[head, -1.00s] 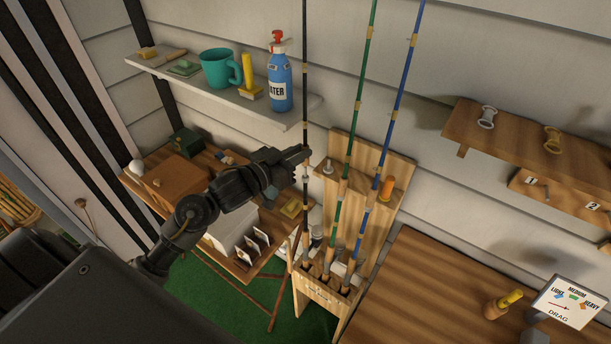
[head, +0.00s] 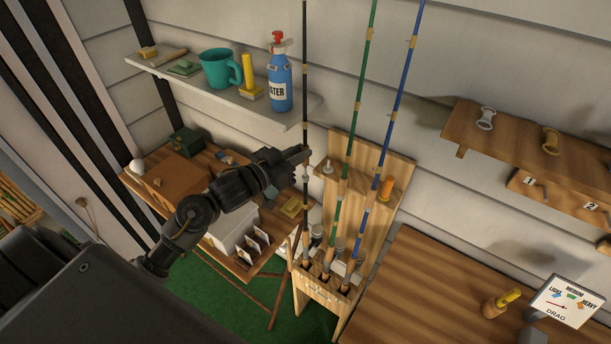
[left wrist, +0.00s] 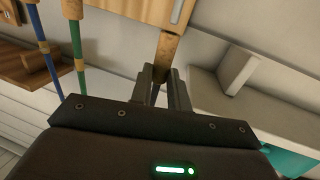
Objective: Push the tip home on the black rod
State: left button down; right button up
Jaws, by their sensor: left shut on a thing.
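The black rod (head: 305,95) stands upright at the left of the wooden rack (head: 338,160), with gold bands along it. My left gripper (head: 306,155) is shut on the black rod, just above a small pale section. In the left wrist view my left gripper (left wrist: 163,82) has its fingers around the rod, next to a tan wrapped section (left wrist: 168,48). The fingers hide the rod between them, so I cannot tell how the joint sits. My right gripper is not in view.
A green rod (head: 358,90) and a blue rod (head: 403,90) stand close to the right. The grey shelf (head: 205,92) behind holds a teal mug (head: 219,70) and a blue bottle (head: 279,88). A wooden table (head: 430,290) is at lower right.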

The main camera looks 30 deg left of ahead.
aim_at(303, 165)
pick_arm(q)
jog(key=shift+s+d+f+b, duration=0.1)
jog(key=shift+f+b, duration=0.6)
jog(key=shift+f, duration=0.45)
jog(key=shift+s+f+b, duration=0.1)
jog(key=shift+f+b, duration=0.6)
jog(key=shift+f, duration=0.45)
dwell(0.8)
jog(key=c, duration=0.6)
grip_release()
jog(key=shift+w, duration=0.1)
jog(key=shift+r, duration=0.15)
jog(key=shift+s+a+r+p, duration=0.35)
jog(key=shift+s+p, duration=0.2)
jog(key=shift+s, duration=0.25)
jog(key=shift+s+a+r+p, duration=0.25)
jog(key=shift+s+r+p, duration=0.1)
jog(key=shift+s+p, duration=0.35)
jog(key=shift+s+a+r+p, duration=0.35)
jog(key=shift+s+p, duration=0.1)
jog(key=shift+s, duration=0.45)
jog(key=shift+f, duration=0.1)
